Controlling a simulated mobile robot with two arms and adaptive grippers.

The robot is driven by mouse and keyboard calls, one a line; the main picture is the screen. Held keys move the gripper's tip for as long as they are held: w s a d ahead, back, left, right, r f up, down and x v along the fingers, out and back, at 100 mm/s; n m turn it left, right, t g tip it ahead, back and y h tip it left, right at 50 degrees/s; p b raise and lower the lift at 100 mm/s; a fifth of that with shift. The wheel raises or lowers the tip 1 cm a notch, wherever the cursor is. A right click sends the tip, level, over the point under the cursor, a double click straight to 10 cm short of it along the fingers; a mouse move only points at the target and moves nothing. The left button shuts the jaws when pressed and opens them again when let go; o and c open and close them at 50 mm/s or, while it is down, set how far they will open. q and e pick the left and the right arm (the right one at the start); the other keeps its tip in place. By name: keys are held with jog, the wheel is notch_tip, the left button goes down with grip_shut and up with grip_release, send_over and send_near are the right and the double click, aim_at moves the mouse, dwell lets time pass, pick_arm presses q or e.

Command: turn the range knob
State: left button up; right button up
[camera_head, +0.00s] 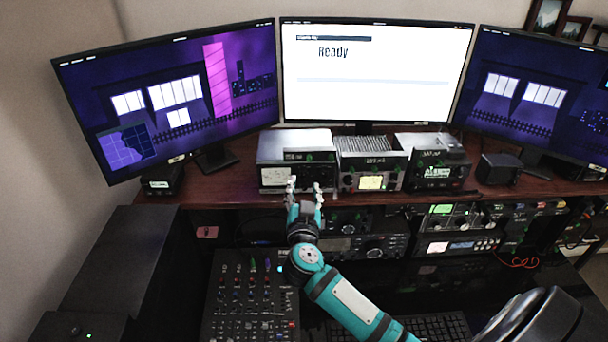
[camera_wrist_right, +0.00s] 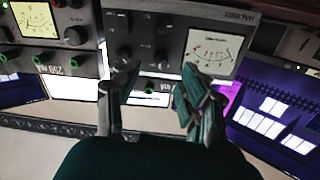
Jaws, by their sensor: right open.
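The left tuner box (camera_head: 292,147) stands on the wooden shelf, with a pale meter (camera_head: 275,177) on its front left. Its dark knobs are largely behind my gripper in the head view. In the right wrist view, which is upside down, the tuner's meter (camera_wrist_right: 213,46) and several dark knobs show, one of them (camera_wrist_right: 161,56) between the fingertips in the picture. I cannot read which is the range knob. My right gripper (camera_head: 305,185) is open in front of this panel; its fingers (camera_wrist_right: 160,76) look empty. Contact with a knob cannot be told. My left gripper is out of view.
A middle box (camera_head: 370,150) with a lit meter and a right box (camera_head: 432,157) stand beside the tuner. Three monitors rise behind, the middle one (camera_head: 375,70) reading "Ready". A mixer (camera_head: 245,300) and radios (camera_head: 370,246) lie below the shelf (camera_head: 230,190).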

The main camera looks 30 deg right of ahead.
aim_at(304, 175)
jog(key=x, duration=0.4)
jog(key=shift+w+d, duration=0.2)
jog(key=shift+w, duration=0.05)
grip_shut()
